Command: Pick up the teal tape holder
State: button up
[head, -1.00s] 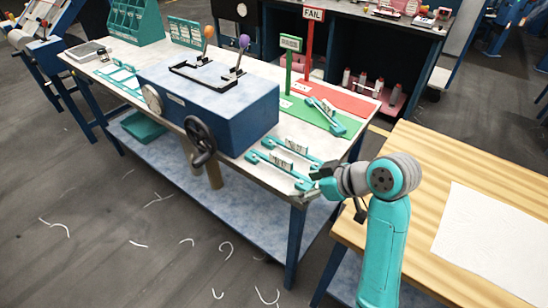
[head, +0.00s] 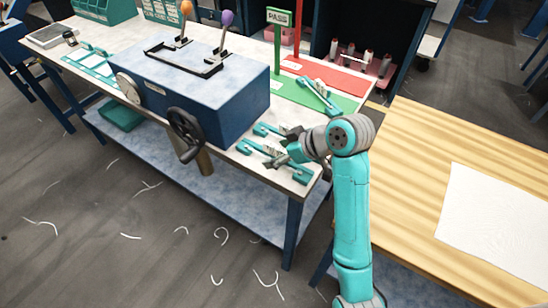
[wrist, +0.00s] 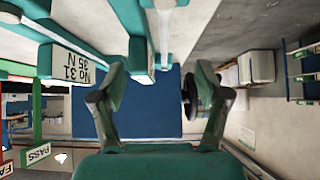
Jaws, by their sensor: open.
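Two teal tape holders lie side by side on the pale table's front right, right of the blue machine: a nearer one (head: 301,176) and a farther one (head: 264,129). A third teal holder (head: 318,94) lies on the green mat. My gripper (head: 285,152) is low over the front pair and hides part of them. In the wrist view my gripper (wrist: 160,78) is open, with nothing clearly held.
The blue machine (head: 205,90) with a black handwheel (head: 186,134) stands left of my gripper. A green PASS sign (head: 278,17) and a red mat (head: 330,75) are behind. A wooden table (head: 420,150) with a white sheet (head: 495,215) is at the right.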

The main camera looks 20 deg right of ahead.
aim_at(266, 154)
jog(key=shift+x, duration=2.2)
jog(key=shift+w+r, duration=0.1)
jog(key=shift+w, duration=0.1)
jog(key=c, duration=1.3)
